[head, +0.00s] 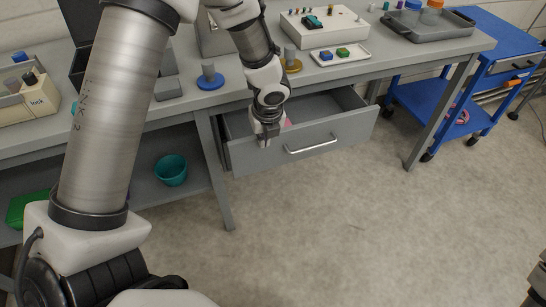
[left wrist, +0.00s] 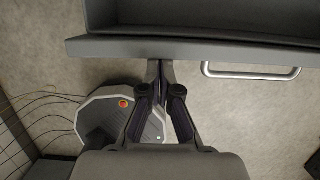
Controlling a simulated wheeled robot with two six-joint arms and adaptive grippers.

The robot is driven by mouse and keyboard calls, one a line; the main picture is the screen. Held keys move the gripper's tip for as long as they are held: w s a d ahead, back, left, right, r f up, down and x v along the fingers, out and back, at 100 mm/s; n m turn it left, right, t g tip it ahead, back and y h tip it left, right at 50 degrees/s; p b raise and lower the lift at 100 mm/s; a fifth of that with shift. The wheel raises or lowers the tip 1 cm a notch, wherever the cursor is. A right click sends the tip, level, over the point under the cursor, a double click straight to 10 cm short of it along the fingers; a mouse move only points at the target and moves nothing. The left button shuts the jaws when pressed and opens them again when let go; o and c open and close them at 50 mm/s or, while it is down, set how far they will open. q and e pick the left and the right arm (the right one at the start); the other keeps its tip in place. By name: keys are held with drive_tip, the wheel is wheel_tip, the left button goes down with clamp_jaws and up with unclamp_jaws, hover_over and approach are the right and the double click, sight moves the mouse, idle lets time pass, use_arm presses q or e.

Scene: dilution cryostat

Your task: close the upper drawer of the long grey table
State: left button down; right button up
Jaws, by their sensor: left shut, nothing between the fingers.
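The upper drawer (head: 335,131) of the long grey table (head: 160,118) is pulled out, with its inside showing. Its bar handle (head: 310,144) is on the drawer front; in the left wrist view the handle (left wrist: 250,71) lies right of the fingers. My left gripper (head: 264,140) is shut and empty, pointing down at the left part of the drawer front. In the left wrist view the fingertips (left wrist: 160,64) are close together at the outer side of the drawer front (left wrist: 190,47); I cannot tell whether they touch it.
A blue cart (head: 440,108) stands right of the table. The tabletop holds a white box with knobs (head: 324,27), a small tray (head: 340,55) and a grey bin (head: 430,27). A teal bowl (head: 171,170) sits on the lower shelf. The floor before the drawer is clear.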

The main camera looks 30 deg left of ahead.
use_arm(q)
drive_tip(key=w+a+p, duration=0.3)
drive_tip(key=w+a, duration=0.1)
drive_tip(key=a, duration=0.1)
drive_tip(key=shift+a, duration=0.2)
drive_tip(key=shift+d+p, duration=0.1)
drive_tip(key=shift+p, duration=0.25)
